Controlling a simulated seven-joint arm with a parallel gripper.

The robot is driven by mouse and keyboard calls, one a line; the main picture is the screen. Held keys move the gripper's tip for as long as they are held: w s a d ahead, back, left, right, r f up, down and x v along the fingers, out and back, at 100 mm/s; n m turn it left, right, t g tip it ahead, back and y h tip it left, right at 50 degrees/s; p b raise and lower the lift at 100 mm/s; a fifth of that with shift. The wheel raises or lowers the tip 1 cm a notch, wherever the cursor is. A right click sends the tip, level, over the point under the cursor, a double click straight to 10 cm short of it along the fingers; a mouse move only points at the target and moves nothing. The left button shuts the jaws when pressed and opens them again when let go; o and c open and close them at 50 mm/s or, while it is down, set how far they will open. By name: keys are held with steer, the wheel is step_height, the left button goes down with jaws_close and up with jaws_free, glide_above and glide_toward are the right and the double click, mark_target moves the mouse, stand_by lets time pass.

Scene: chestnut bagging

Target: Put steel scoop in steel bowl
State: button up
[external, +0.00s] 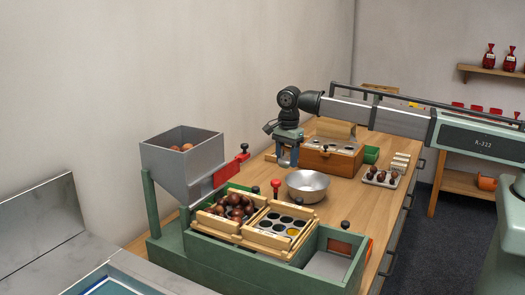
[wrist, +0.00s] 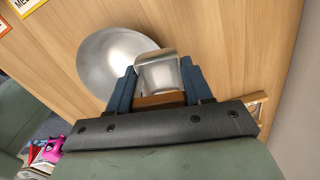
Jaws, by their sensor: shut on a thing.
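The steel bowl (external: 307,185) stands on the wooden bench in the external view, right of the chestnut trays. It also shows in the wrist view (wrist: 95,58) as a round, shiny, empty-looking bowl. My gripper (external: 288,158) is above the bench, behind and left of the bowl in the external view. In the wrist view my gripper (wrist: 161,88) is shut on the steel scoop (wrist: 158,68). The scoop's metal head overlaps the bowl's right edge in that view. I cannot tell the exact height of the scoop over the bench.
A green tray frame with chestnuts (external: 235,207) and a muffin-like hole plate (external: 283,222) stands in front. A grey hopper (external: 182,160) is at left. A wooden box (external: 330,155) stands behind the bowl. A small tray of chestnuts (external: 381,178) is at right. Bare bench surrounds the bowl's right side.

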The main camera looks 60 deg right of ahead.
mark_target(306, 188)
steer(key=s+n, duration=0.1)
steer(key=s, duration=0.6)
steer(key=shift+n, duration=0.4)
steer(key=shift+d+f, duration=0.15)
steer(key=shift+f, duration=1.6)
steer(key=shift+d+f, duration=0.15)
steer(key=shift+f, duration=1.6)
steer(key=shift+d+f, duration=0.15)
steer(key=shift+f, duration=1.6)
steer(key=shift+f, duration=0.1)
steer(key=o, duration=0.8)
steer(key=shift+c, duration=0.2)
step_height(306, 188, up, 12)
